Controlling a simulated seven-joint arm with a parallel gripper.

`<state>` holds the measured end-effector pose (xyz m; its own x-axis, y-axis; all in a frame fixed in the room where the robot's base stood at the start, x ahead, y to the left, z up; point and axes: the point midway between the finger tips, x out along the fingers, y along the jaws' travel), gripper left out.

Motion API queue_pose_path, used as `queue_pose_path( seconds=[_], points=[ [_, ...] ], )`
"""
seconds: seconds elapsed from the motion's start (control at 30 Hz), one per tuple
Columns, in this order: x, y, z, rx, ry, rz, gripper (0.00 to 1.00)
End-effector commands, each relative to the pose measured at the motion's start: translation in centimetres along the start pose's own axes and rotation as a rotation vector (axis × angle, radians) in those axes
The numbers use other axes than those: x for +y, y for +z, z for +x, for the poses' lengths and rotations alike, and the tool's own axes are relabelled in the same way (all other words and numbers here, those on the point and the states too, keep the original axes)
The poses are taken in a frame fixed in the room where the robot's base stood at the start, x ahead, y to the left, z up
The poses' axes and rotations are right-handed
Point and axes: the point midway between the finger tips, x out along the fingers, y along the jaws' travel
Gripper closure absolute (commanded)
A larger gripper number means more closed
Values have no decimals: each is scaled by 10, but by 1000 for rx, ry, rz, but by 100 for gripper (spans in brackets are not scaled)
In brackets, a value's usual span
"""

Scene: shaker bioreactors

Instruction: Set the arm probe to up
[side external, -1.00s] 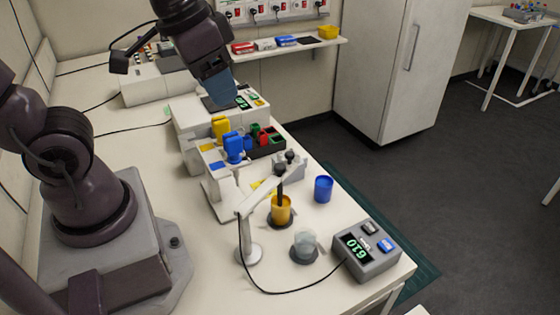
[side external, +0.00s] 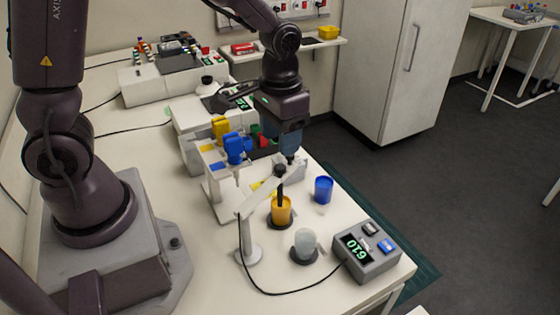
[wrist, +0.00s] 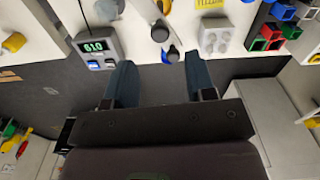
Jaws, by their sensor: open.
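The arm probe is a white bar (side external: 261,191) on a round-based stand (side external: 249,251), with a black probe (side external: 280,184) near its far end. The probe points down into the yellow cup (side external: 281,212); its tip is hidden inside. In the side view my gripper (side external: 290,153) points down, behind and above the bar's far end; no contact is clear.
A grey meter (side external: 367,250) reading 610 stands at the front right, its cable running to the stand. A clear beaker (side external: 305,241) is beside the stand. The blue cup stands right of the yellow one.

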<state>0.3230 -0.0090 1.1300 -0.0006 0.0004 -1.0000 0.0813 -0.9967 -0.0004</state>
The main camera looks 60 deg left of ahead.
Motion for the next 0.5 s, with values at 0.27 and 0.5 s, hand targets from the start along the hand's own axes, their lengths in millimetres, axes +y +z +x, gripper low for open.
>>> queue_pose_path(
  seconds=[0.27,0.5],
  points=[
    [0,1,49,-4,0,1,50],
    [0,1,63,-1,0,1,50]
  ],
)
